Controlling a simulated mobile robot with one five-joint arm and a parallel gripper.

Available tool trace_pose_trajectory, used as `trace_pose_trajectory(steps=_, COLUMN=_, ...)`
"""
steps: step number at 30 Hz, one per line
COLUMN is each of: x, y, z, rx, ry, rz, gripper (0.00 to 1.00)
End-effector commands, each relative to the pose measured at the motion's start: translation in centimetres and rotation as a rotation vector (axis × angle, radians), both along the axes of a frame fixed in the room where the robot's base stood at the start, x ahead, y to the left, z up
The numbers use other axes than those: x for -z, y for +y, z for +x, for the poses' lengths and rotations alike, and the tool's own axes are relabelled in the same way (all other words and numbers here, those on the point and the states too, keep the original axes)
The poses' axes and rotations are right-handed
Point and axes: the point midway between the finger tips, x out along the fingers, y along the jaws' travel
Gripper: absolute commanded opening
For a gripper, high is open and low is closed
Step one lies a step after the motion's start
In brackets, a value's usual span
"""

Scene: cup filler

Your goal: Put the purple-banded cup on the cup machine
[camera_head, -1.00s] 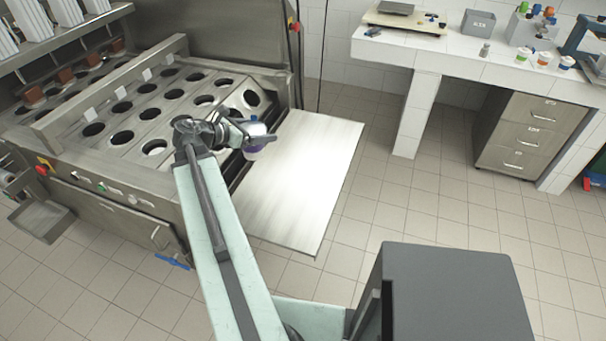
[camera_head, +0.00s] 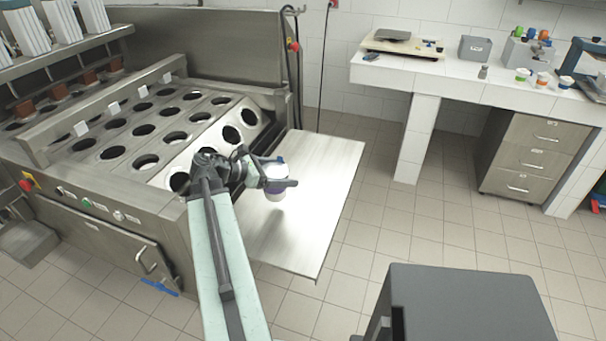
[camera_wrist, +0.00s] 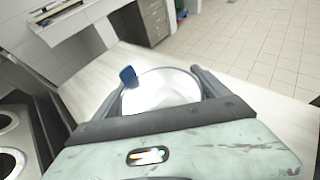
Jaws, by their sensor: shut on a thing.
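My gripper (camera_head: 287,171) is shut on a white cup with a blue-purple band (camera_head: 275,186). The cup is upright, held above the flat pale shelf at the side of the cup machine (camera_head: 150,205). In the wrist view the open top of the cup (camera_wrist: 160,92) sits between the two fingers, and its inside looks white and empty. The machine is steel, with rows of round dark holes; the nearest row, just left of the gripper, shows open holes. The cup is apart from these holes.
The pale shelf (camera_head: 300,220) is bare. A tiled bench (camera_head: 440,75) at the back right holds scales, a grey box and several cups with coloured bands. A drawer cabinet (camera_head: 530,150) stands under it. A dark grey block (camera_head: 470,305) is at the front right. Tiled floor is open between.

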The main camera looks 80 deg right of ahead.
Motion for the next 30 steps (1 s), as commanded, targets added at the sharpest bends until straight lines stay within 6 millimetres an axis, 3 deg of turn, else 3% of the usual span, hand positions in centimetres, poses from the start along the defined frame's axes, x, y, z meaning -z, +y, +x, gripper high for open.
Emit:
trace_pose_trajectory(steps=3, x=0.5, y=-2.8, z=-2.4, rx=0.004, ry=0.001, rz=0.0, gripper=0.23)
trace_pose_trajectory(steps=9, x=0.7, y=-5.6, z=-5.0, rx=0.001, ry=0.002, rz=0.001, gripper=0.23)
trace_pose_trajectory(steps=16, x=1.0, y=-5.9, z=-5.4, rx=-0.001, ry=0.001, rz=0.0, gripper=0.23)
trace_pose_trajectory(steps=23, x=4.6, y=-5.9, z=-5.4, rx=0.0, ry=0.001, rz=0.0, gripper=0.23)
trace_pose_trajectory(steps=30, x=4.2, y=-5.9, z=-5.4, rx=0.0, ry=0.001, rz=0.0, gripper=0.23)
